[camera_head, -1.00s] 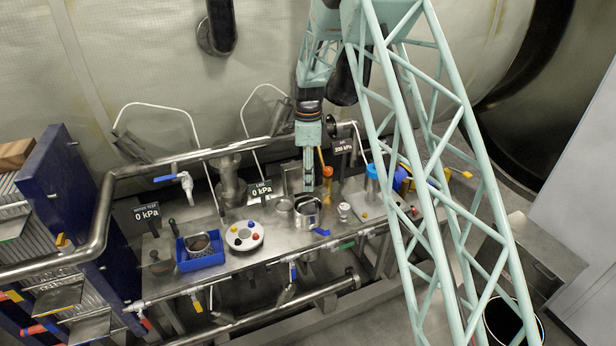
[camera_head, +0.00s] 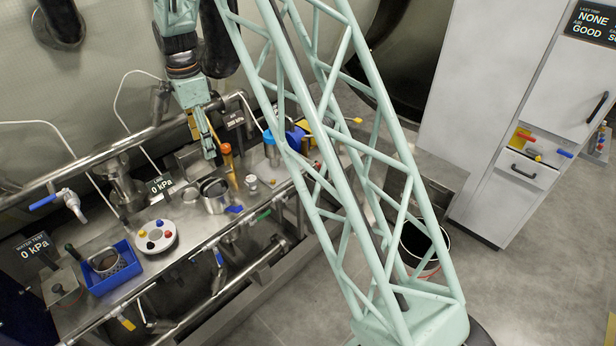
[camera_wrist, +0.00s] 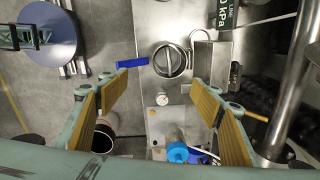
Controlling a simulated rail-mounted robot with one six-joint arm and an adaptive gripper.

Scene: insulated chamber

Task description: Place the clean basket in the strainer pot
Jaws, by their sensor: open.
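My gripper (camera_head: 210,148) is open and empty above the back of the metal bench. In the wrist view, its yellow-padded fingers (camera_wrist: 163,90) stand wide apart. A round metal pot (camera_head: 215,199) with a blue handle, apparently the strainer pot, stands below it. The pot also shows in the wrist view (camera_wrist: 168,62), beyond the fingertips, with a thin bar across its opening; I cannot tell what is inside. A mesh basket (camera_head: 106,263) with a loop handle sits in a blue tray (camera_head: 122,282) at the bench's left. I cannot tell whether it is clean.
A white round plate with coloured knobs (camera_head: 156,236) lies between tray and pot. Pipes and a valve (camera_head: 70,202) run along the back. Open floor (camera_head: 530,285) lies at the right.

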